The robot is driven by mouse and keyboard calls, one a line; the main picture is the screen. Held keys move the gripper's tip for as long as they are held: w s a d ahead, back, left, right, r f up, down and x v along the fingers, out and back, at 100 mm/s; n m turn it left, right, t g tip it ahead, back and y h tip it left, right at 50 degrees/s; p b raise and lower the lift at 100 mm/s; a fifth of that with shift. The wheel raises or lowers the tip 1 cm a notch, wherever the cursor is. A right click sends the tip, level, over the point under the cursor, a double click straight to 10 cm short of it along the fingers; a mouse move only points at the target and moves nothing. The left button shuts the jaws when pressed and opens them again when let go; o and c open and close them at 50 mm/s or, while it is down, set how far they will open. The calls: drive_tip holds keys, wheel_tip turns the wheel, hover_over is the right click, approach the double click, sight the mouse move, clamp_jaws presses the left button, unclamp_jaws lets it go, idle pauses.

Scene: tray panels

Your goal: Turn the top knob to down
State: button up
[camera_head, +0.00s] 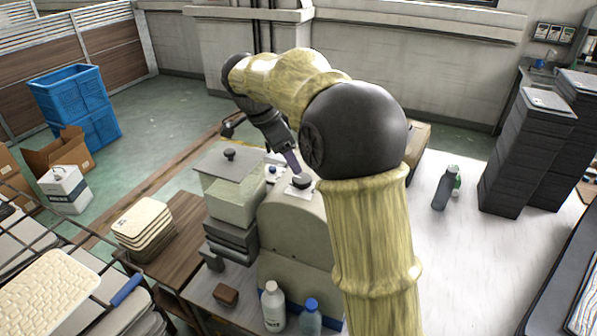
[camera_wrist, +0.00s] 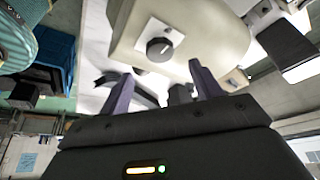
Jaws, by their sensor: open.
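A black round knob (camera_head: 301,182) sits on a white plate on top of a rounded grey-beige housing (camera_head: 292,222). In the wrist view the knob (camera_wrist: 158,49) shows a short pale mark on its face, and its white plate surrounds it. My gripper (camera_wrist: 160,78) is open, with its purple fingers spread apart and nothing between them. The knob lies beyond the fingertips, apart from them. In the head view a purple finger (camera_head: 291,160) is close above the knob, and my arm hides part of the housing. A second black knob (camera_head: 230,154) stands on a grey panel to the left.
A white bottle (camera_head: 273,308) and a blue-capped bottle (camera_head: 310,318) stand in front of the housing. A small brown block (camera_head: 226,295) lies left of them.

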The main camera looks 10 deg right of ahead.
drive_tip(key=p+x, duration=0.1)
drive_tip(key=x, duration=0.6)
drive_tip(key=c, duration=1)
